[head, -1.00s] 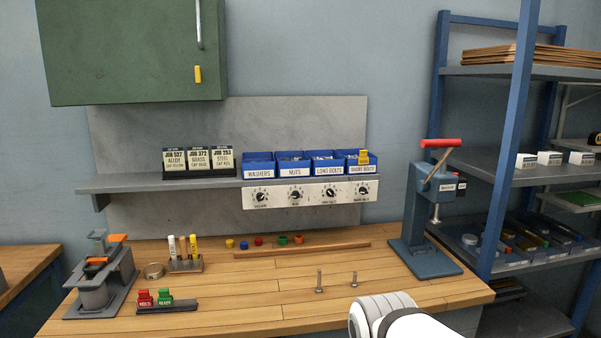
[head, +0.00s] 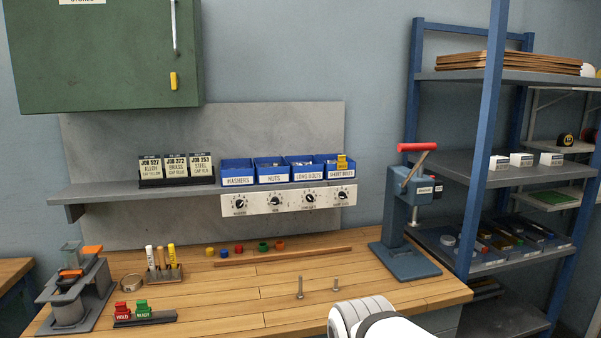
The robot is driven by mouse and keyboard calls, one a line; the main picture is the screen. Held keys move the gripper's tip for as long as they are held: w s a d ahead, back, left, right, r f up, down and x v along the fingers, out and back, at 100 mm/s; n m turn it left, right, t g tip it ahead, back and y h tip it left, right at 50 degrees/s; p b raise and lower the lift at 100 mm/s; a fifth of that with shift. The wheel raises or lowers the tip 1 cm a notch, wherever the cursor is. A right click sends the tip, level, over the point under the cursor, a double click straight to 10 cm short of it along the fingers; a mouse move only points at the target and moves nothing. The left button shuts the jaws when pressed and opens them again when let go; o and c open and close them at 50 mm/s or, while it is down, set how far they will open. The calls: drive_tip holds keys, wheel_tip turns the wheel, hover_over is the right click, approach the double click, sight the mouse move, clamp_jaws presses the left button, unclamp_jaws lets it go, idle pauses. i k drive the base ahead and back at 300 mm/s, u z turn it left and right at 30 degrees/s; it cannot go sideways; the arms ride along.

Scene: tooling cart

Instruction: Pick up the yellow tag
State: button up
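A small yellow tag (head: 342,162) stands up at the blue short bolts bin (head: 334,174), at the right end of the bin row on the grey shelf. Its lettering is too small to read. My gripper is not in view; only a white rounded part of my arm shows at the bottom edge, right of centre, well below the shelf and the tag.
The bins sit above a knob panel (head: 289,201). A blue press with a red handle (head: 417,147) stands right of them on the wooden bench (head: 270,292). Two upright bolts (head: 300,287) stand near the front. A green cabinet (head: 95,60) hangs upper left.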

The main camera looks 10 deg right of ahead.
sight(341, 163)
drive_tip(key=z, duration=2.4)
drive_tip(key=i, duration=0.8)
drive_tip(key=u, duration=2.4)
